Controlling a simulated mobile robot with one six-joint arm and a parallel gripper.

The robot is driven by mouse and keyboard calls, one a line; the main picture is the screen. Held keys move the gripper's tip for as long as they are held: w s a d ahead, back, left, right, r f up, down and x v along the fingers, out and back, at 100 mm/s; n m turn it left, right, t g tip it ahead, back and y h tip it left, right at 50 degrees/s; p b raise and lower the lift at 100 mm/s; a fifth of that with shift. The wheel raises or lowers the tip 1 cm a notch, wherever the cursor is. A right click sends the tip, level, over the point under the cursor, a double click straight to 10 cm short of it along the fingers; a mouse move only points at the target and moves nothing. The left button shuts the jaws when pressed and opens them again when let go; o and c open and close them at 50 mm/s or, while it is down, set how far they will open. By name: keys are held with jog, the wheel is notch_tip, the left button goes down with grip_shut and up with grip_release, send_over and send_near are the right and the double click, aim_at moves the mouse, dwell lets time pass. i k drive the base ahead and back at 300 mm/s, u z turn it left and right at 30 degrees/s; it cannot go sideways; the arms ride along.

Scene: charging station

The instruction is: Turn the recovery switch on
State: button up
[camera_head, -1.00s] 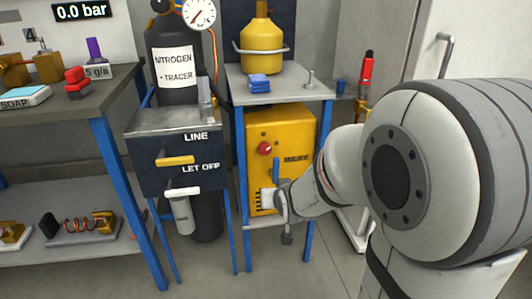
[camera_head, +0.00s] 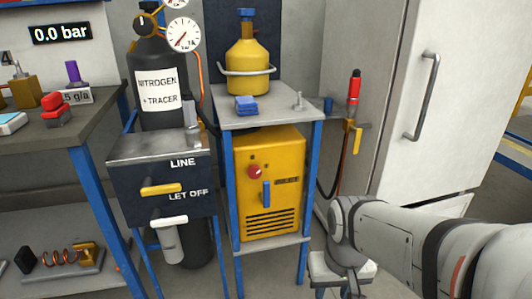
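A yellow recovery unit (camera_head: 284,160) stands on the lower shelf of a blue-legged stand. Its front has a round red knob (camera_head: 255,171), an upright blue handle (camera_head: 266,193) below it, and a small dark label too small to read. I cannot tell from the marking which of these is the recovery switch. My gripper (camera_head: 350,288) is at the bottom, low and right of the unit, pointing down and apart from it. It is mostly hidden by my wrist and the frame edge, so its fingers cannot be judged.
A yellow tank (camera_head: 248,62) and a blue block (camera_head: 246,105) stand on the stand's top (camera_head: 265,117). A dark panel (camera_head: 160,180) with yellow and white levers is left. A red-handled torch (camera_head: 354,88) hangs right, beside a white door (camera_head: 440,100). The unit's front is unobstructed.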

aim_at(254, 172)
jog(key=z, duration=1.4)
jog(key=k, duration=1.95)
jog(key=u, duration=0.65)
jog(key=i, duration=1.5)
jog(key=u, duration=0.05)
